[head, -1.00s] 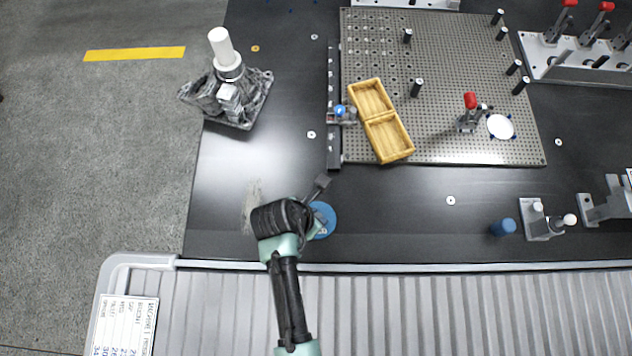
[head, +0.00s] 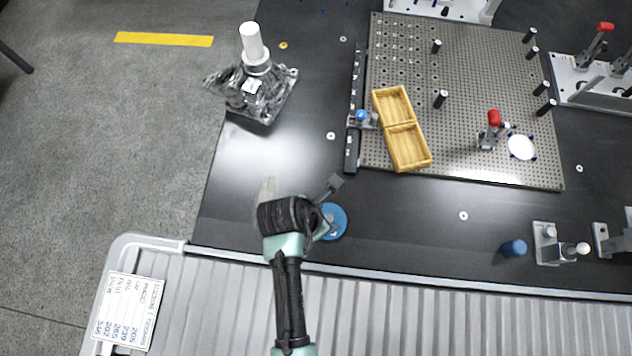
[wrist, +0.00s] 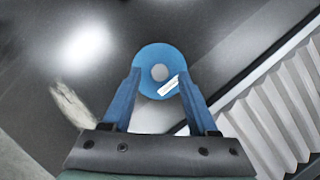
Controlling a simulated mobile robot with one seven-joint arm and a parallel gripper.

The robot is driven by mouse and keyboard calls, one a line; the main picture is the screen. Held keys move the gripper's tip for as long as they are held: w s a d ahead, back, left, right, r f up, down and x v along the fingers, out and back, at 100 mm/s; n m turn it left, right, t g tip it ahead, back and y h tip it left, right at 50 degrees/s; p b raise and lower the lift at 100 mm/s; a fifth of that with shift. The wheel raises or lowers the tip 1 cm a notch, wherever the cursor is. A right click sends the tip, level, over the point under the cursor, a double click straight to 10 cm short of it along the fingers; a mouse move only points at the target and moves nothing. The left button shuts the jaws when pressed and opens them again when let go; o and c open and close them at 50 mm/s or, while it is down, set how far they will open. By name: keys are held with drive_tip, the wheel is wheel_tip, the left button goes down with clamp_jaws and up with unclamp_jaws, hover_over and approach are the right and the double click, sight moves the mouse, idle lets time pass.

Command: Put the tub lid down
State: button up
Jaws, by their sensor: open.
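The tub lid (head: 333,222) is a blue disc with a pale round middle and a small white label. It lies on the black table near its front edge, partly hidden by my arm in the head view. In the wrist view the lid (wrist: 147,54) lies just beyond and between the tips of my gripper (wrist: 158,82). The two blue fingers are spread apart with nothing held between them. In the head view the fingertips are hidden behind my wrist.
A wooden two-part tray (head: 402,128) sits on the perforated plate (head: 470,70). A grey casting with a white cylinder (head: 254,70) stands at the back left. A small blue cylinder (head: 514,248) stands at the right. Ribbed grey bellows (head: 400,310) run along the front. The table around the lid is clear.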

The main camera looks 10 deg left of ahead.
drive_tip(key=p+v, duration=0.1)
drive_tip(key=v, duration=0.9)
drive_tip(key=w+r+m+t+y, duration=0.1)
drive_tip(key=w+r+m+t, duration=0.3)
drive_tip(key=w+r, duration=0.45)
drive_tip(key=w+a+r+m+t+y, duration=0.1)
drive_tip(key=w+r+m+t, duration=0.35)
drive_tip(key=r, duration=0.75)
drive_tip(key=w+r+m+t+y, duration=0.1)
drive_tip(key=w+r+m+t, duration=0.2)
drive_tip(key=w+r+m, duration=0.55)
wheel_tip(320, 180, up, 19)
drive_tip(key=s+d+m+t, duration=0.2)
drive_tip(key=s+t, duration=0.1)
drive_tip(key=t, duration=0.3)
drive_tip(key=s+d+r+m+t, duration=0.1)
drive_tip(key=s+r+m+t, duration=0.2)
drive_tip(key=r, duration=0.6)
drive_tip(key=s+d+r+m+t, duration=0.1)
drive_tip(key=s+r+m+t, duration=0.2)
drive_tip(key=s+r+m, duration=0.2)
wheel_tip(320, 180, up, 5)
drive_tip(key=s, duration=0.3)
drive_tip(key=shift+d+t, duration=0.35)
drive_tip(key=shift+w, duration=0.1)
